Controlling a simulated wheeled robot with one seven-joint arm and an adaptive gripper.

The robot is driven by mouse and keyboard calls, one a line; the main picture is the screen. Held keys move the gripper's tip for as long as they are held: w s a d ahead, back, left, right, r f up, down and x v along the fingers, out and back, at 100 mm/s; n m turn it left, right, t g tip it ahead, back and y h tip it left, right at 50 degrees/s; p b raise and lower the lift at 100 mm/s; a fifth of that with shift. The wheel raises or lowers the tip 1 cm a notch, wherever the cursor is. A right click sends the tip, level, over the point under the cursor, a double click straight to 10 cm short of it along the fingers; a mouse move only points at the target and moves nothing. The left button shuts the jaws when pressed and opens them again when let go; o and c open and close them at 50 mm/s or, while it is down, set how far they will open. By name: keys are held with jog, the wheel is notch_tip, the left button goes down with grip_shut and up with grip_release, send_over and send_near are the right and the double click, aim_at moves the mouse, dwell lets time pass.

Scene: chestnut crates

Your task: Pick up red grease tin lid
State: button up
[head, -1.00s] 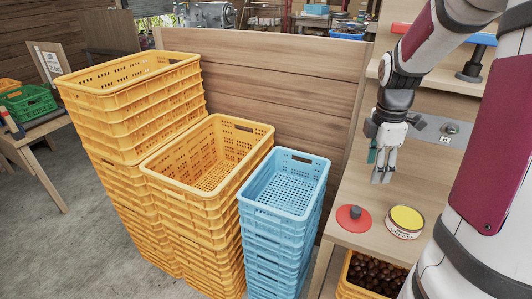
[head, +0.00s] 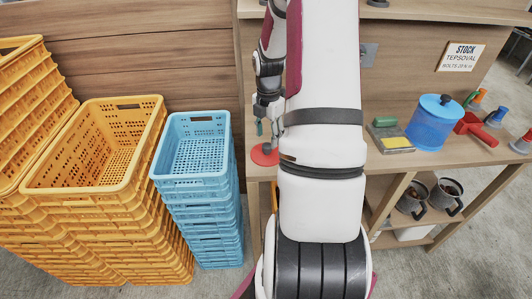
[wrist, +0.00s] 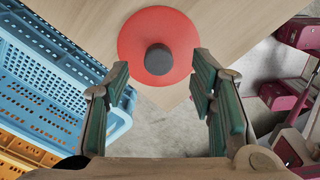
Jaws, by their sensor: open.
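The red grease tin lid (head: 262,157) lies flat on the wooden bench top, near its left front corner. In the wrist view the lid (wrist: 140,38) is a red disc with a dark round knob in its middle. My gripper (wrist: 160,88) is open and empty, its two teal-padded fingers apart. In that picture the lid lies just beyond the fingertips, with the knob roughly centred between them. In the head view my gripper (head: 267,129) is above the lid, partly hidden by my arm. The tin with the yellow top is hidden now.
Blue crates (head: 197,183) and yellow crates (head: 150,165) stand stacked left of the bench. The bench edge lies close by the lid.

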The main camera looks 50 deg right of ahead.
aim_at(267, 145)
jog(key=shift+a+f, duration=0.15)
jog(key=shift+f, duration=2.55)
jog(key=shift+c, duration=0.6)
grip_shut()
